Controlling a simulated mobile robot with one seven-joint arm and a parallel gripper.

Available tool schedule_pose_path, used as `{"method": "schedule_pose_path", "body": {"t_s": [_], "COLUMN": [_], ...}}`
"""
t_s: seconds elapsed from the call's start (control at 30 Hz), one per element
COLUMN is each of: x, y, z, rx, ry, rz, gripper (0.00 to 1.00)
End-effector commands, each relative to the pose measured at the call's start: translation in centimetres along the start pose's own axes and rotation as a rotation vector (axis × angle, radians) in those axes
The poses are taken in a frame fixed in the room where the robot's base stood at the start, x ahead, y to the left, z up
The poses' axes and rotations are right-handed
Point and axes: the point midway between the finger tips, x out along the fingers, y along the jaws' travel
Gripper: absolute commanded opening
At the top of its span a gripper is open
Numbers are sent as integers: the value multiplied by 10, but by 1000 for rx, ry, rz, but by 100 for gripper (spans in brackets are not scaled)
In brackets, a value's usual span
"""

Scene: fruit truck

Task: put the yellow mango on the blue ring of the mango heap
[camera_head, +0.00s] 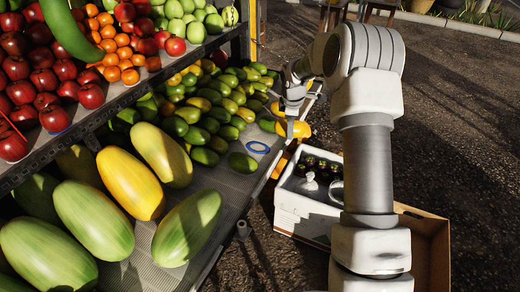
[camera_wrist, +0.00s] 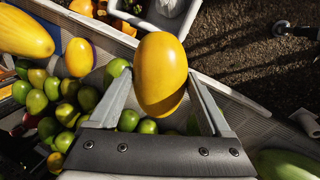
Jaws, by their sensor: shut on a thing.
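The yellow mango (camera_wrist: 161,72) is held between the two fingers of my gripper (camera_wrist: 160,88) in the wrist view. In the head view the mango (camera_head: 297,129) hangs below my gripper (camera_head: 292,108), beyond the shelf's right edge. The blue ring (camera_head: 258,147) lies flat and empty on the grey shelf (camera_head: 228,190), at the right front edge of the heap of green mangoes (camera_head: 205,110). The mango is apart from the ring, to its right and higher in the picture. I cannot make out the ring in the wrist view.
Large green and yellow papayas (camera_head: 92,218) fill the near left of the shelf. An upper shelf with apples (camera_head: 45,85) and oranges stands above at left.

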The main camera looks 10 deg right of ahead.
Motion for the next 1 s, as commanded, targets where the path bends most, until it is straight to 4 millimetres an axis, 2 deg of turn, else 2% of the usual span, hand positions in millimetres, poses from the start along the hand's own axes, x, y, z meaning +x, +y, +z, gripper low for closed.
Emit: {"method": "schedule_pose_path", "body": {"t_s": [0.03,0.2,0.4,0.63,0.87,1.0], "x": [8,28,46,55,86,88], "y": [-5,-19,-29,-34,-44,-44], "z": [-14,-53,-87,-97,-97,-97], "rx": [-7,-6,-1,2,1,1], "ry": [2,1,0,-1,-1,0], "rz": [0,-1,1,1,0,2], "gripper": [38,38,38,38,38,38]}}
